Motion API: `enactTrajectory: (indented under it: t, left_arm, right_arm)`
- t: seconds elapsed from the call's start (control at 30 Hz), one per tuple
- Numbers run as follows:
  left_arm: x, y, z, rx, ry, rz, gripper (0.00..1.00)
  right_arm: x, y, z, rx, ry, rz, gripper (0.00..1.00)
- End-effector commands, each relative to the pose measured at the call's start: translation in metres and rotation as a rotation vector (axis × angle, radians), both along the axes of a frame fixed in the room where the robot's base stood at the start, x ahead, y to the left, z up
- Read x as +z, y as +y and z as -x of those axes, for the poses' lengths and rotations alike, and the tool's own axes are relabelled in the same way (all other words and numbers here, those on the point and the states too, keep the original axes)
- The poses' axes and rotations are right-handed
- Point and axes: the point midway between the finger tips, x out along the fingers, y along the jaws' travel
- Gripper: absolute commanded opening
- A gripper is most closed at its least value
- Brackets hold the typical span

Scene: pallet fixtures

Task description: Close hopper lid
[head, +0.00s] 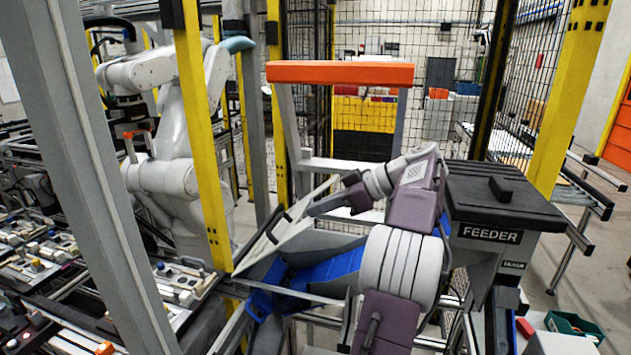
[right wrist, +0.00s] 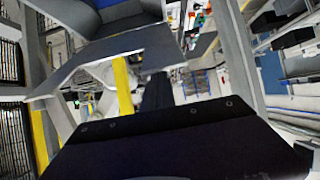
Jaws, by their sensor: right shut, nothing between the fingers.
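The hopper lid (head: 283,236) is a pale flat panel with a dark handle, tilted up and open at the left of the hopper. The hopper (head: 335,268) has a blue inside that shows below and to the right of the lid. My right gripper (head: 312,207) is shut and empty, close to the upper right part of the lid; I cannot tell whether it touches. In the right wrist view, a grey plate that looks like the lid (right wrist: 105,58) is ahead of the dark gripper (right wrist: 157,92). My right forearm hides part of the hopper. My left gripper is not in view.
A feeder (head: 495,200) with a flat black lid stands right of my arm. An orange-topped frame (head: 340,73) rises behind the hopper. Yellow posts (head: 203,140) and a white robot arm (head: 165,180) are at the left. A green bin (head: 573,326) is at lower right.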

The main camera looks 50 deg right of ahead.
Motion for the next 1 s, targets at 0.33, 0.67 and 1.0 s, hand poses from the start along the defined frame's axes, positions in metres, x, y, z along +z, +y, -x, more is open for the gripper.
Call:
enactTrajectory:
  t: [0.33, 0.67, 1.0]
  left_arm:
    - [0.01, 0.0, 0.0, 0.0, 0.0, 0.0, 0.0]
    - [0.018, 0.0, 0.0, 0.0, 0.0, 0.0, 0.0]
    - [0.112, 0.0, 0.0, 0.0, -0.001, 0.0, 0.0]
  right_arm:
    - [0.032, -0.024, 0.044, -0.003, 0.0, 0.001, 0.0]
    - [0.045, -0.034, 0.066, 0.0, 0.0, 0.0, 0.0]
    - [0.113, 0.001, 0.028, 0.016, 0.279, 0.121, 0.0]
